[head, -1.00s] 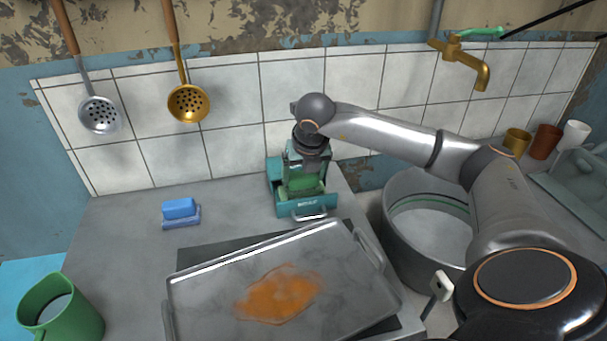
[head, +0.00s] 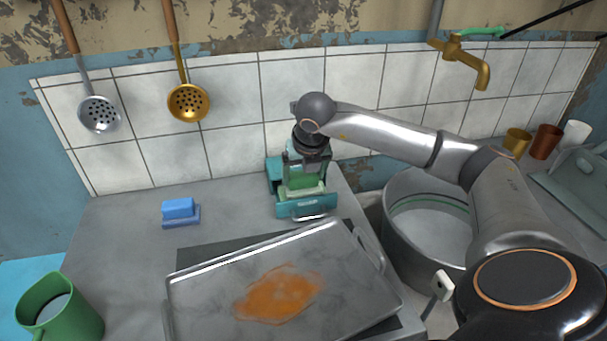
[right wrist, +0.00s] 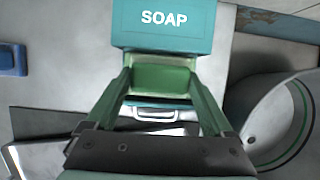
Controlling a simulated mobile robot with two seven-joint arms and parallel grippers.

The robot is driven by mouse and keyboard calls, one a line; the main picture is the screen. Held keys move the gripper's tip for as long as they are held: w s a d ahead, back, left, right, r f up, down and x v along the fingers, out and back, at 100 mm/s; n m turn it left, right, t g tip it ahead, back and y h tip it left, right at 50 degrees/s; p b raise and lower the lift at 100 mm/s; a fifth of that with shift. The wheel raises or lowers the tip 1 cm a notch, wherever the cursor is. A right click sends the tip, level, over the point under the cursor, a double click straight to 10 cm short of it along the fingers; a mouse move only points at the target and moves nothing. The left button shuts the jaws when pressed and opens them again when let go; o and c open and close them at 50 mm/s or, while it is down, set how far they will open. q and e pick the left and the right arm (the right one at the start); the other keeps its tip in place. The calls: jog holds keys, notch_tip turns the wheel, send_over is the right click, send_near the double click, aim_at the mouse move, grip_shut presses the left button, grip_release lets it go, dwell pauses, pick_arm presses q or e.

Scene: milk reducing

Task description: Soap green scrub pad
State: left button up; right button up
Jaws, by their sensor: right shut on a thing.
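The green scrub pad (head: 301,182) is between the fingers of my right gripper (head: 305,174), low in the teal soap dispenser (head: 306,208) at the back right of the worktop. A pale green strip shows along the pad's front; I cannot tell whether it is soap or part of the pad. In the right wrist view, my right gripper (right wrist: 160,84) is shut on the pad (right wrist: 160,77), beside the dispenser's block marked SOAP (right wrist: 163,28). The pad's underside is hidden. My left gripper is out of view.
A metal tray (head: 205,290) with an orange stain (head: 278,293) lies in front of the dispenser. A large pot (head: 432,235) stands to its right. A blue sponge on a holder (head: 180,212) and a green mug (head: 60,310) are at left. Worktop between them is clear.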

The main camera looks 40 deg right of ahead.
aim_at(303, 175)
dwell(0.3)
jog(key=shift+r+p, duration=2.4)
jog(key=shift+r, duration=1.1)
